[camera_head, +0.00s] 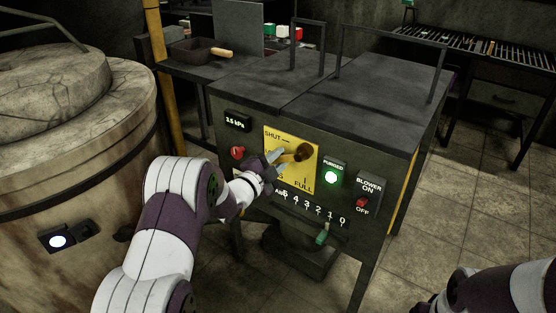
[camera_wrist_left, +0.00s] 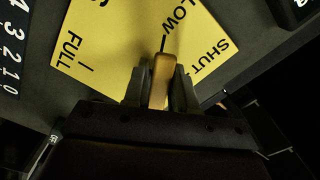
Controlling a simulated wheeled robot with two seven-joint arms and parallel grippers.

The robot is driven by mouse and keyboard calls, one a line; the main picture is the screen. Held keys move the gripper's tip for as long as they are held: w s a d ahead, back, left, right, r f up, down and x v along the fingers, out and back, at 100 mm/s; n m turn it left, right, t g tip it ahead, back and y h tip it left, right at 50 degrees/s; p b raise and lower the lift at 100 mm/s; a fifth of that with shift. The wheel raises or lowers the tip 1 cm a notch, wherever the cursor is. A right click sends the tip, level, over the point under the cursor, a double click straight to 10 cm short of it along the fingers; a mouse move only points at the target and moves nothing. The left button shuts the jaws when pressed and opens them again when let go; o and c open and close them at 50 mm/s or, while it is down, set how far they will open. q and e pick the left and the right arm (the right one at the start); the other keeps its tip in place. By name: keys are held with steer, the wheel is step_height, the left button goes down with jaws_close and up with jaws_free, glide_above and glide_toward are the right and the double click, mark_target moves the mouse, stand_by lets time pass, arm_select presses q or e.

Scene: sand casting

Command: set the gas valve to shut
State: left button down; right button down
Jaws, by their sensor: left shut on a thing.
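The gas valve is a brass lever on a yellow plate (camera_head: 272,137) marked SHUT, LOW and FULL, on the front of a dark cabinet. Its round dark brass hub (camera_head: 303,152) shows in the head view, with the handle reaching left from it. My left gripper (camera_head: 279,162) is at the handle, covering part of it and of the plate. In the left wrist view the two fingers are closed on either side of the valve handle (camera_wrist_left: 161,80), which lines up with the LOW tick. The SHUT mark lies to its right there. My right gripper is out of view.
A lit green PURGED lamp (camera_head: 331,177), a red BLOWER switch (camera_head: 362,203) and a numbered slider with a green knob (camera_head: 321,238) sit near the plate. A round furnace (camera_head: 70,160) stands left. Bar handles rise from the cabinet top.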

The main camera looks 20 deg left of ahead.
mark_target(283, 140)
arm_select(q)
steer(key=m+b, duration=0.1)
steer(key=r+m+b, duration=0.1)
steer(key=m, duration=0.1)
steer(key=shift+w+a+r, duration=0.1)
steer(key=shift+a+r, duration=0.2)
steer(key=shift+a, duration=0.1)
steer(key=shift+a+r+m+b, duration=0.1)
steer(key=shift+r+m+b, duration=0.9)
steer(key=shift+m, duration=0.5)
steer(key=c, duration=1)
jaws_free()
steer(key=shift+r, duration=0.1)
